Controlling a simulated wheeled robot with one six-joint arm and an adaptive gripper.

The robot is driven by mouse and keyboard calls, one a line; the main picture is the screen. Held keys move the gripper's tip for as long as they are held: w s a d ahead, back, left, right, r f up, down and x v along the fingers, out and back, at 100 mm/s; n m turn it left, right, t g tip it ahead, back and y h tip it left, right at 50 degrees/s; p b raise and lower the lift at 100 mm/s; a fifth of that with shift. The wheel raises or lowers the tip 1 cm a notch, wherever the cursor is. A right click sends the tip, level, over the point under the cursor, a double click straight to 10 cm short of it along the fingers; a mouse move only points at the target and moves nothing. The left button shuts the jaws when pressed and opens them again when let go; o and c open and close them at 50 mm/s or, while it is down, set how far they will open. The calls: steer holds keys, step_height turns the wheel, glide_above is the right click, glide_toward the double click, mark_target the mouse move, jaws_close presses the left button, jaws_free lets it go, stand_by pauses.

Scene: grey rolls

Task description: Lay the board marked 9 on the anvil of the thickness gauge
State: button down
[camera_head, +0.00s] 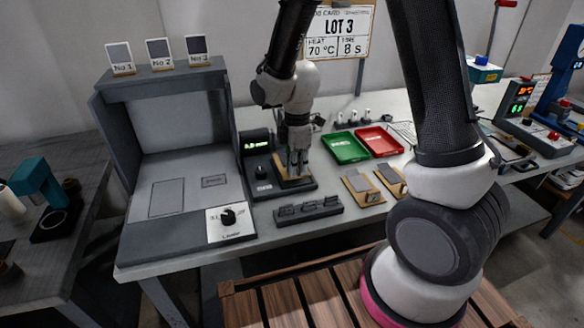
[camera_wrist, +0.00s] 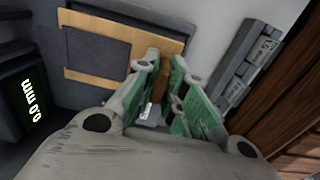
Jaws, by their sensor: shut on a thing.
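My gripper (camera_head: 297,163) is shut on the end of a tan board with a dark grey patch (camera_wrist: 97,50). In the head view the board (camera_head: 290,180) is partly hidden by the fingers. In the wrist view the fingertips (camera_wrist: 165,68) pinch its near end; a small white label shows between them, but I cannot read a number. The board lies level over the dark base of the thickness gauge (camera_head: 263,188). I cannot tell whether it touches the anvil. The gauge's display (camera_wrist: 22,110) appears to read 0.0 mm.
A dark slotted block (camera_head: 308,210) lies in front of the gauge. Two more boards (camera_head: 362,188) (camera_head: 391,180) lie to the right. Green (camera_head: 345,147) and red (camera_head: 379,140) trays stand behind them. A grey viewing booth (camera_head: 170,150) stands close on the left.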

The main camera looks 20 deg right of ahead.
steer(key=shift+f, duration=1)
steer(key=c, duration=1.5)
jaws_free()
steer(key=shift+f, duration=0.1)
